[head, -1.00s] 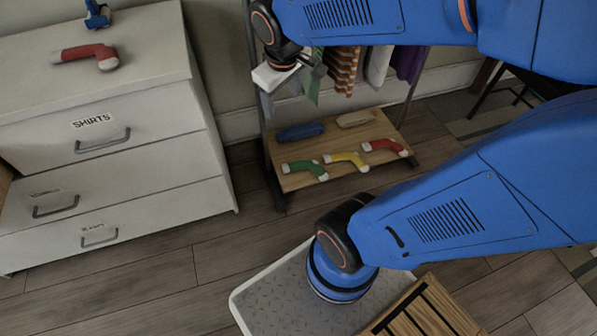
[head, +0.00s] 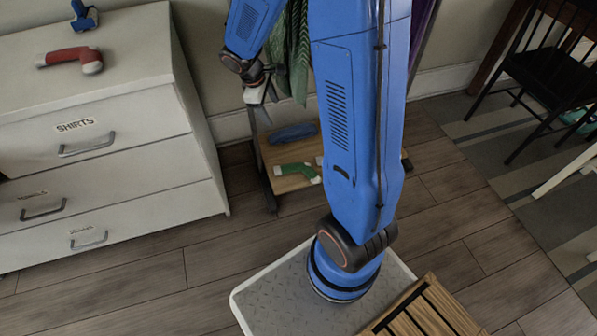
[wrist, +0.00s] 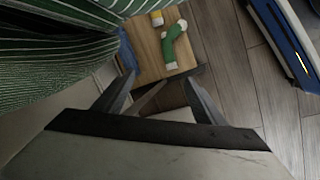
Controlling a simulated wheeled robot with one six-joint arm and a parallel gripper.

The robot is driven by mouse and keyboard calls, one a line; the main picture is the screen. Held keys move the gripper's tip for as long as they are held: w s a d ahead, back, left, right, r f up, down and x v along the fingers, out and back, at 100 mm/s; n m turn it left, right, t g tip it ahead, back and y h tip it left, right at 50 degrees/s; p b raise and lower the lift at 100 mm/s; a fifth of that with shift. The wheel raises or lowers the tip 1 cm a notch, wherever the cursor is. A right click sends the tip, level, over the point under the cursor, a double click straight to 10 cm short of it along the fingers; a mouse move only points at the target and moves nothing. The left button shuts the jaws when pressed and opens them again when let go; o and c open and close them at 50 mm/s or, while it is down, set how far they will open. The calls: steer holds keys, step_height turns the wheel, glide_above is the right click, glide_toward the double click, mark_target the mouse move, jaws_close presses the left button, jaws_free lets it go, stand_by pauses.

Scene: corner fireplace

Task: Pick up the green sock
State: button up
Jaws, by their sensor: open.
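The green sock (head: 297,171), with white ends, lies on the low wooden shelf (head: 283,187) of the clothes rack. In the wrist view the green sock (wrist: 173,47) lies near the shelf edge, beyond my fingers. My gripper (head: 262,99) is open, above and slightly left of the shelf and apart from the sock. In the wrist view my gripper's fingers (wrist: 157,95) are spread with nothing held between them. My arm hides most of the shelf's right part in the head view.
A green striped garment (head: 298,55) hangs close to my gripper and fills the wrist view's upper left. A blue folded item (head: 293,133) lies behind the sock. A white dresser (head: 120,140) stands left, with a red sock (head: 70,57) on top. Floor is clear in front.

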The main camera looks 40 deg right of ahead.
steer(key=w+d+f+n+g, duration=0.1)
steer(key=w+f+n, duration=0.25)
steer(key=f, duration=0.95)
steer(key=n+g, duration=0.1)
steer(key=n, duration=0.2)
glide_toward(290, 167)
steer(key=shift+h, duration=0.3)
steer(key=x, duration=0.8)
steer(key=shift+a+f, duration=0.2)
steer(key=shift+f, duration=0.25)
steer(key=c, duration=1.1)
